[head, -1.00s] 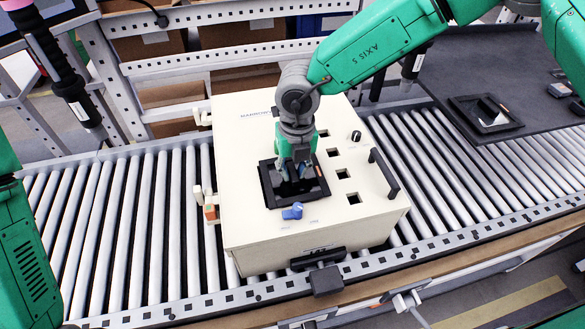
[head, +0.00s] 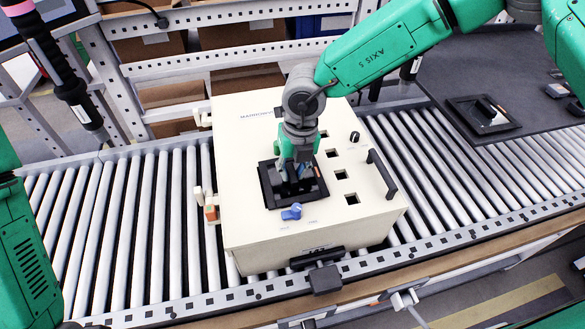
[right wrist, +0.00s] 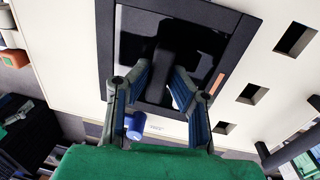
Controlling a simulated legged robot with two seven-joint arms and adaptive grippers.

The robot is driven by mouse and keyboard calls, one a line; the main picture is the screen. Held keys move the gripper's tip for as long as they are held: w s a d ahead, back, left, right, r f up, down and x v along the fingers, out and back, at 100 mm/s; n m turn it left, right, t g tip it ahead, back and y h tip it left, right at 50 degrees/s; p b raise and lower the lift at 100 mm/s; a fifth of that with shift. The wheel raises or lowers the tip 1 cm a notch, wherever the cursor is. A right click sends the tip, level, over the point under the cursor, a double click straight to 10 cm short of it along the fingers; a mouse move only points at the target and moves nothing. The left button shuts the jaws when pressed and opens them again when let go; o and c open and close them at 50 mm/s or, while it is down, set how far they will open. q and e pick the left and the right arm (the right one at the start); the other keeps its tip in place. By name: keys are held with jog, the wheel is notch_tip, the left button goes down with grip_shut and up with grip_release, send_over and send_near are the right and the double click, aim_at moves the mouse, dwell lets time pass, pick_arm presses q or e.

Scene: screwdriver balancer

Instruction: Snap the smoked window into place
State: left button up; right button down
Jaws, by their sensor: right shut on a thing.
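The smoked window (head: 312,198) is a square black frame with a glossy dark pane, lying on the top of a cream box (head: 245,215). In the right wrist view it (right wrist: 237,55) fills the upper middle, with a short orange mark on its right side. My right gripper (head: 293,178) points down over its middle. In the wrist view the fingers (right wrist: 165,85) are shut on a dark block at the pane's middle. The frame looks flat against the panel; I cannot tell whether it is fully seated. My left gripper is out of view.
A blue knob (head: 292,212) sits just in front of the frame. Square holes, a black knob (head: 355,136) and a black handle (head: 382,173) are to its right. The box stands on a roller conveyor (head: 150,220). A similar framed part (head: 483,115) lies on the dark table.

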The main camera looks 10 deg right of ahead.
jog(key=shift+s+f, duration=0.3)
jog(key=shift+f, duration=0.2)
dwell(0.5)
jog(key=shift+y+p, duration=0.75)
jog(key=shift+y, duration=0.05)
dwell(1.0)
jog(key=shift+d+f, duration=0.1)
jog(key=shift+f, duration=0.25)
dwell(1.1)
jog(key=shift+y, duration=0.8)
dwell(0.4)
jog(key=shift+f, duration=0.3)
dwell(0.9)
jog(key=c, duration=1)
grip_release()
jog(key=shift+o, duration=0.2)
jog(key=shift+w+f, duration=0.1)
jog(key=shift+w, duration=0.05)
jog(key=shift+w+a, duration=0.15)
jog(key=shift+a, duration=0.05)
jog(key=shift+d+r, duration=0.1)
jog(key=shift+r, duration=0.2)
